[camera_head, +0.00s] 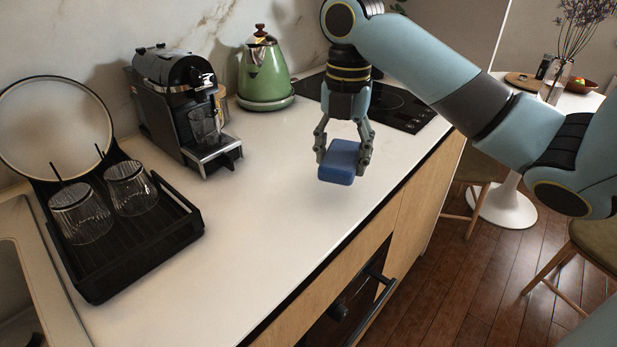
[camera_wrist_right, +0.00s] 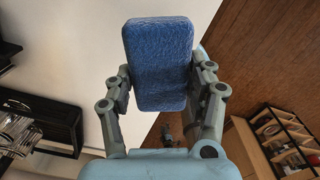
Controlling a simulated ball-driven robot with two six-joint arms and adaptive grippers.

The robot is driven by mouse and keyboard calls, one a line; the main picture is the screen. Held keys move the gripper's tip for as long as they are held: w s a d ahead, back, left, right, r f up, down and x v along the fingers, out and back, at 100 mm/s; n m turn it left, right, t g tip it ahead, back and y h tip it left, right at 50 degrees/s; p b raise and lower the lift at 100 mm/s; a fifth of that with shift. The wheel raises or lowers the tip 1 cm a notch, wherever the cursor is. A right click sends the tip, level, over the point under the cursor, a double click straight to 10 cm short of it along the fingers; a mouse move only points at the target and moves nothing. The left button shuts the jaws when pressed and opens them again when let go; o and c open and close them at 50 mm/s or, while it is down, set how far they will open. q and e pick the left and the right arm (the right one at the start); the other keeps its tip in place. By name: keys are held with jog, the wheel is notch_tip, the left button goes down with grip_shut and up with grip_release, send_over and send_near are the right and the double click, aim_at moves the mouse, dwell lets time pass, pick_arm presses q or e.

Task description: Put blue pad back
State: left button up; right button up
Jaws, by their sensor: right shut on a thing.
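The blue pad (camera_head: 339,162) is a small, rounded block. My right gripper (camera_head: 343,150) points down and is shut on it, with a finger on each side. The pad appears to be above the white counter near its front edge; the exact gap is hard to tell. In the right wrist view the blue pad (camera_wrist_right: 159,64) sits upright between the fingers of my right gripper (camera_wrist_right: 160,90), its broad textured face toward the camera. My left gripper is not in view.
A black dish rack (camera_head: 130,240) with two glasses and a plate stands at the left, beside the sink. A coffee machine (camera_head: 180,105) with a glass, a green kettle (camera_head: 264,70) and a dark hob (camera_head: 395,105) line the back. The middle of the counter (camera_head: 260,200) is clear.

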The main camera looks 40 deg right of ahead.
send_near(311, 190)
jog(key=shift+s+d+f, duration=0.1)
jog(key=shift+s+f, duration=0.7)
jog(key=shift+w+f, duration=0.55)
jog(key=shift+w, duration=0.3)
jog(key=shift+f, duration=0.25)
notch_tip(311, 190, down, 3)
jog(key=shift+f, duration=0.35)
jog(key=o, duration=1.1)
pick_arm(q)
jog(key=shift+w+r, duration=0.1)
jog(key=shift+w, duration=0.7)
